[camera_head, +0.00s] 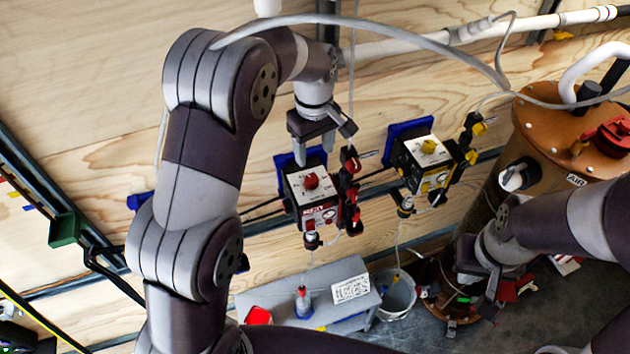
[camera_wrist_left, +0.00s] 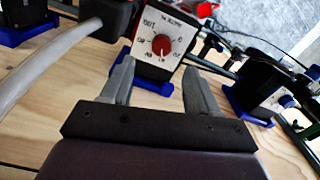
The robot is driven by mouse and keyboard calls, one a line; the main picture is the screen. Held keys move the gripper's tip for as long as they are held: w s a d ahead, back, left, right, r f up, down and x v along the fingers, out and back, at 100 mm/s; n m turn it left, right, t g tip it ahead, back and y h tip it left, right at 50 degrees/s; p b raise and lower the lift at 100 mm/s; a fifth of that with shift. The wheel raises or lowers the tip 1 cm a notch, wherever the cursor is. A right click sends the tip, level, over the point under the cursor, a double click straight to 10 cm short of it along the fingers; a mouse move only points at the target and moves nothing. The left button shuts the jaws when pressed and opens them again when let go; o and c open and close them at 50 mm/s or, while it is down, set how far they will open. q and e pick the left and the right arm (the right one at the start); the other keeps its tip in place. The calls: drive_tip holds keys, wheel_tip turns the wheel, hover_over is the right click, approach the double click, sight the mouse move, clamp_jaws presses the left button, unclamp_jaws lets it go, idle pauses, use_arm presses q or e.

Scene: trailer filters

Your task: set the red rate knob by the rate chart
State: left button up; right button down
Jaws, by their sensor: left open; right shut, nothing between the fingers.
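The red rate knob (camera_head: 311,182) sits on the white dial face of the left pump box (camera_head: 313,203). In the left wrist view the knob (camera_wrist_left: 161,46) shows a pale pointer mark toward the gripper side of the scale; the exact value is hard to read. My left gripper (camera_head: 320,142) is open and empty, just above and behind this box, its fingers on either side of the dial in the wrist view (camera_wrist_left: 159,66) and apart from the knob. A white printed card (camera_head: 350,288), perhaps the rate chart, is too small to read. My right gripper (camera_head: 486,284) is shut and empty, low at the right.
A similar box with a yellow knob (camera_head: 429,147) stands to the right. A grey bench (camera_head: 260,300) carries a small red-topped bottle (camera_head: 303,303). A white bucket (camera_head: 398,298) is beside it. A copper-coloured tank (camera_head: 545,125) and hoses fill the right side.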

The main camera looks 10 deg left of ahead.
use_arm(q)
drive_tip(key=b, duration=0.2)
hover_over(311, 178)
wheel_tip(311, 178, down, 5)
drive_tip(key=shift+f, duration=0.15)
wheel_tip(311, 178, down, 3)
drive_tip(key=shift+f+p, duration=0.15)
drive_tip(key=shift+p, duration=0.65)
drive_tip(key=shift+d+f, duration=0.1)
drive_tip(key=shift+f, duration=0.15)
use_arm(e)
drive_tip(key=shift+a+f, duration=0.15)
drive_tip(key=shift+f, duration=0.5)
drive_tip(key=shift+a+f, duration=0.15)
drive_tip(key=shift+f, duration=0.45)
use_arm(q)
drive_tip(key=c, duration=1)
use_arm(e)
drive_tip(key=shift+w, duration=0.1)
